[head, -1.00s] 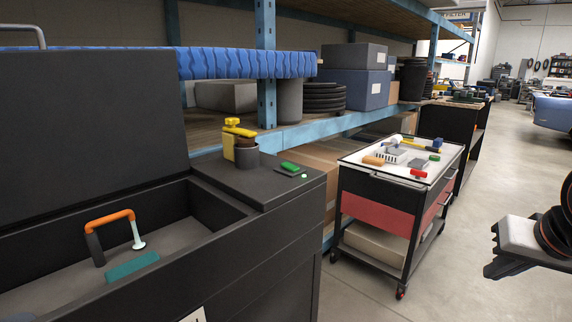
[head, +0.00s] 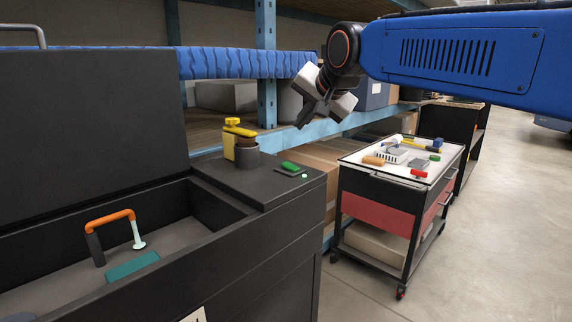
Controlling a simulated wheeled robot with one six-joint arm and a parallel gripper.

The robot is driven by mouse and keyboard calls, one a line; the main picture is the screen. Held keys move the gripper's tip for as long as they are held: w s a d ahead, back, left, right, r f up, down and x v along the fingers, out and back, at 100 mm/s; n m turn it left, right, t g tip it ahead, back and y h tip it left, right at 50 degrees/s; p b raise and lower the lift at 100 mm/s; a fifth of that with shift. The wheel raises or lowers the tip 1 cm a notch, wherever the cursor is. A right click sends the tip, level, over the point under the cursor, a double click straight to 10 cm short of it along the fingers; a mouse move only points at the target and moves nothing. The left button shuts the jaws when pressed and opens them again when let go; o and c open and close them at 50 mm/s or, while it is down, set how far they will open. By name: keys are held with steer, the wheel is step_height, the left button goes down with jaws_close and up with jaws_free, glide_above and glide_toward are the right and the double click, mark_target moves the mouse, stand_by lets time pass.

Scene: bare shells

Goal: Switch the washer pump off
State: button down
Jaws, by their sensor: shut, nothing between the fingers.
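The parts washer (head: 265,225) is a dark cabinet with an open basin and a raised lid at left in the head view. On its right-hand top sits a green rocker switch (head: 289,166) on a small dark plate. A small pale green light (head: 305,176) shows beside it and looks lit. My gripper (head: 311,122) hangs from the blue arm at upper centre, above and slightly right of the switch, clear of it. Its fingers point down and left, shut with nothing held. The switch is fully in view.
An orange-handled spout (head: 110,220) and teal block (head: 132,265) are in the basin. A tool cart (head: 380,215) stands right. Blue shelving (head: 265,100) runs behind. Floor at right is clear.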

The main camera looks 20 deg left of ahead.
mark_target(289, 166)
steer(key=shift+s+a+r, duration=0.1)
steer(key=shift+a+r, duration=0.1)
steer(key=shift+a, duration=0.45)
steer(key=shift+s+a+r, duration=0.1)
steer(key=shift+a+r, duration=0.05)
steer(key=shift+a, duration=0.45)
steer(key=shift+f, duration=0.15)
steer(key=shift+w+a+f, duration=0.1)
steer(key=shift+a+f, duration=0.05)
steer(key=shift+f, duration=1.3)
steer(key=shift+w+a+f, duration=0.1)
steer(key=shift+a+f, duration=0.1)
steer(key=shift+f, duration=1.2)
steer(key=shift+w+a+f, duration=0.1)
steer(key=shift+a+f, duration=0.05)
steer(key=shift+f, duration=1.3)
steer(key=shift+f, duration=0.35)
steer(key=shift+a+f, duration=0.1)
steer(key=shift+f, duration=0.3)
steer(key=shift+r, duration=0.15)
steer(key=shift+r, duration=0.7)
